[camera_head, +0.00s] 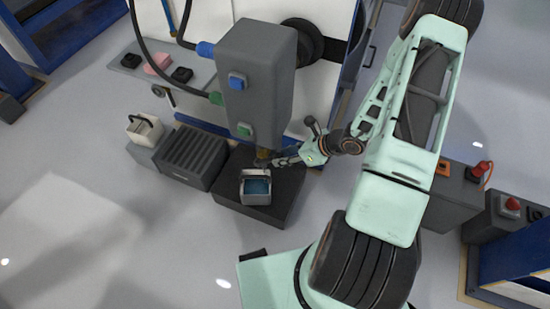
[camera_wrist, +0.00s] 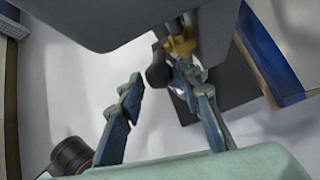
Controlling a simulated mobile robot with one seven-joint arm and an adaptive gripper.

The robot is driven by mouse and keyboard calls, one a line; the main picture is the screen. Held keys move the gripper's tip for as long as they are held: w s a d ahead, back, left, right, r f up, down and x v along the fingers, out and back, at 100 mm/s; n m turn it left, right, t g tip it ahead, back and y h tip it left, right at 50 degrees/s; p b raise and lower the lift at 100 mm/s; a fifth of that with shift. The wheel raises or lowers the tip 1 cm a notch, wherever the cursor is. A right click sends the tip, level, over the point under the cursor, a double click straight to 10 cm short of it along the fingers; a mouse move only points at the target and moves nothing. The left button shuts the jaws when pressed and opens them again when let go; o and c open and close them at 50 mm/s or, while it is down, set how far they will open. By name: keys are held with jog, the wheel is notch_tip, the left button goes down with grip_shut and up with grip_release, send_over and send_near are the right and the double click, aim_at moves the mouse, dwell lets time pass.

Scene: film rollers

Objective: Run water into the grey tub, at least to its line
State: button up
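The grey tub (camera_head: 244,197) stands on a dark platform below the tall grey housing, with blue water inside. Its fill line cannot be made out. A brass tap (camera_head: 262,156) shows just above the tub, and it also shows in the wrist view (camera_wrist: 181,42). A dark rounded knob (camera_wrist: 158,76) is beside the tap. My gripper (camera_head: 278,161) is at the tap, right of and above the tub. In the wrist view its fingers (camera_wrist: 160,88) are spread, with the knob between or just beyond the tips. Contact cannot be told. The tub is not clearly visible there.
The grey housing (camera_head: 258,75) with blue and green buttons hangs over the dark platform (camera_head: 285,190). A ribbed dark box (camera_head: 193,155) and a small white tub (camera_head: 145,131) stand to the left. A shelf (camera_head: 130,57) holds a pink block. Floor in front is clear.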

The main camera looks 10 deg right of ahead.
jog(key=shift+v, duration=2.75)
jog(key=shift+c, duration=0.5)
